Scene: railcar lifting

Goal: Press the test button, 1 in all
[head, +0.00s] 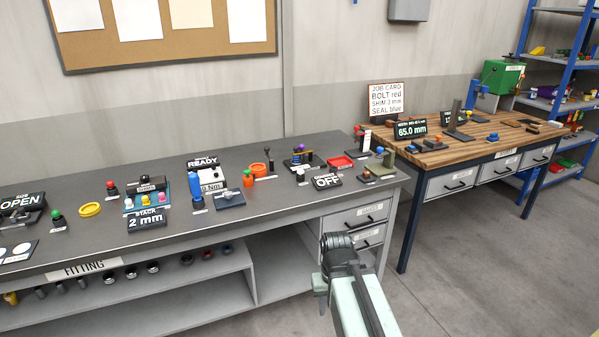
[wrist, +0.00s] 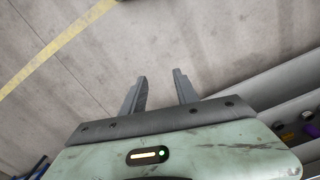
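Several small knobbed devices that could be buttons stand on the grey fitting bench (head: 110,238) in the head view. In the head view my arm is in front of the bench's right end, away from these devices.
An OFF display (head: 327,182), a red tray (head: 341,162) and a 2 mm display (head: 147,220) stand on the bench. A wooden bench (head: 470,140) with a 65.0 mm display (head: 411,129) is at the right. A blue shelf rack (head: 565,60) stands beyond. The floor (head: 470,270) at right is clear.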

